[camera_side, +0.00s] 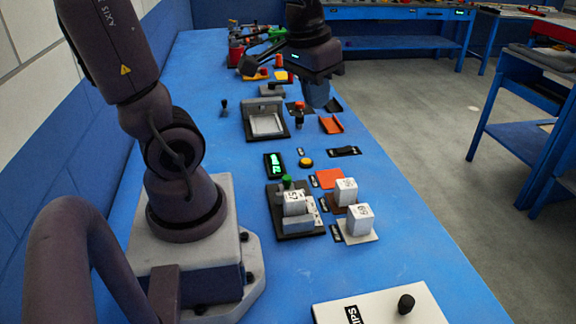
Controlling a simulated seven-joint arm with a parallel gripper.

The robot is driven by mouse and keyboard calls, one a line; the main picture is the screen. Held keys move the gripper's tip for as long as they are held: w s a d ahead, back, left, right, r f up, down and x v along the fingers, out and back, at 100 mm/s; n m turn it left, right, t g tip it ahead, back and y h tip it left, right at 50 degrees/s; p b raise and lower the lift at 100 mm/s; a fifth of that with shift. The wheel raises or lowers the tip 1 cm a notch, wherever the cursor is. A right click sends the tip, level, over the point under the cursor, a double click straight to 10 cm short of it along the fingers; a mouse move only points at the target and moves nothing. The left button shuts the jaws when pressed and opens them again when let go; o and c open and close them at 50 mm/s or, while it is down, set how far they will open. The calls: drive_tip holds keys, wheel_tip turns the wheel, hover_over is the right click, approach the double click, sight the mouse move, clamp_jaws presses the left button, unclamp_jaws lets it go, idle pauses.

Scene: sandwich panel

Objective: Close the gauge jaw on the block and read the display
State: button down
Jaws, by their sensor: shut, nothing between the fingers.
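The gauge (284,226) is a dark base plate with grey jaw parts and a green knob (286,182) at its far end. A white block (294,203) with dark digits sits on it; whether the jaw touches the block is too small to tell. The display (275,165), just beyond the gauge, shows green characters I cannot read clearly. My gripper (315,76) is at the upper middle, well beyond the gauge and display. It is shut and holds nothing; its fingertips are hard to make out against the blue behind.
Two white marked blocks (346,191) (359,219) stand right of the gauge beside an orange square (329,178). A yellow button (306,163) is near the display. A grey tray fixture (265,124) lies farther back. A white box (383,309) with a black knob is in front.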

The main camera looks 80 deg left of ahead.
drive_tip(key=a+f+n+g+h, duration=0.2)
drive_tip(key=a+f+n, duration=0.3)
drive_tip(key=a+f, duration=0.45)
drive_tip(key=a+f+n+g+h, duration=0.2)
drive_tip(key=a+f+n, duration=0.4)
drive_tip(key=a, duration=0.7)
approach(288, 188)
drive_tip(key=shift+t+h, duration=0.3)
drive_tip(key=a+f, duration=0.5)
drive_tip(key=shift+w, duration=0.2)
drive_tip(key=shift+s+d+r, duration=0.1)
drive_tip(key=shift+s+d, duration=0.05)
drive_tip(key=shift+d, duration=0.4)
drive_tip(key=shift+s+d, duration=0.15)
drive_tip(key=shift+d, duration=0.45)
drive_tip(key=shift+s+d, duration=0.2)
drive_tip(key=shift+d, duration=0.55)
